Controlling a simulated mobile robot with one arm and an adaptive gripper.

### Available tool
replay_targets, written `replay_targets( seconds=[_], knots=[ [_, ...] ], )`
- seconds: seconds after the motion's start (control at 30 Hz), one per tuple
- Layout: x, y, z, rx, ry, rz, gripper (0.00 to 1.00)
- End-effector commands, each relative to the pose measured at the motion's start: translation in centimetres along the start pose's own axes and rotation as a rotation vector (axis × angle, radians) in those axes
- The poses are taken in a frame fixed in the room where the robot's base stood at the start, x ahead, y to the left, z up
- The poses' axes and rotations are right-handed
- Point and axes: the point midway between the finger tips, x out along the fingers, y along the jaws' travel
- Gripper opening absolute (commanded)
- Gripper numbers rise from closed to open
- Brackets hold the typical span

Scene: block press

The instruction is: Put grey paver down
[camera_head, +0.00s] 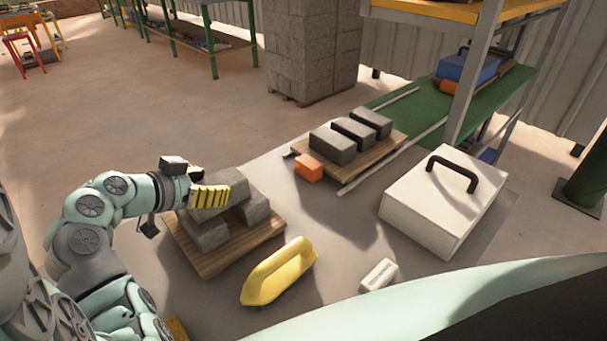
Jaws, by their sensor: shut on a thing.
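My gripper (212,195), with yellow ribbed fingers, is at the left of the table. It is shut on a grey paver (238,183), whose near side is partly covered by the fingers. The held paver is over other grey pavers (208,234) on the left wooden pallet (208,266). It looks to be touching or very close to them; I cannot tell which. Another lower paver (257,209) shows to its right.
A second pallet (366,163) holds three dark grey blocks (334,145), beside an orange block (309,168). A yellow handled tool (279,272), a small white block (378,275) and a white case with a black handle (440,205) stand to the right. A green conveyor (410,108) is behind.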

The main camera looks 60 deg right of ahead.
Motion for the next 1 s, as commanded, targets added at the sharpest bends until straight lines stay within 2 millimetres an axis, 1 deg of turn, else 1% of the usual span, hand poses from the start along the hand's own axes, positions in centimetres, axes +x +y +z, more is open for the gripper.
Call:
replay_targets(
  seconds=[0.07,0.1,0.37,0.4,0.67,0.87,0.9,1.0],
  knots=[
    [0.0,-0.1,0.0,0.003,0.007,-0.004,0.20],
    [0.0,-0.1,0.1,0.001,0.003,-0.005,0.68],
    [0.0,-0.1,0.1,-0.001,0.001,-0.004,0.95],
    [0.0,-0.1,0.1,-0.001,0.001,-0.004,0.97],
    [-0.1,-0.1,0.1,-0.002,0.000,-0.003,0.97],
    [-0.7,-0.1,-1.1,-0.004,-0.001,-0.001,0.97],
    [-1.3,-0.3,-0.5,-0.003,0.003,-0.009,0.97],
    [-3.3,-0.3,-0.4,-0.002,0.003,-0.014,0.97]
  ],
)
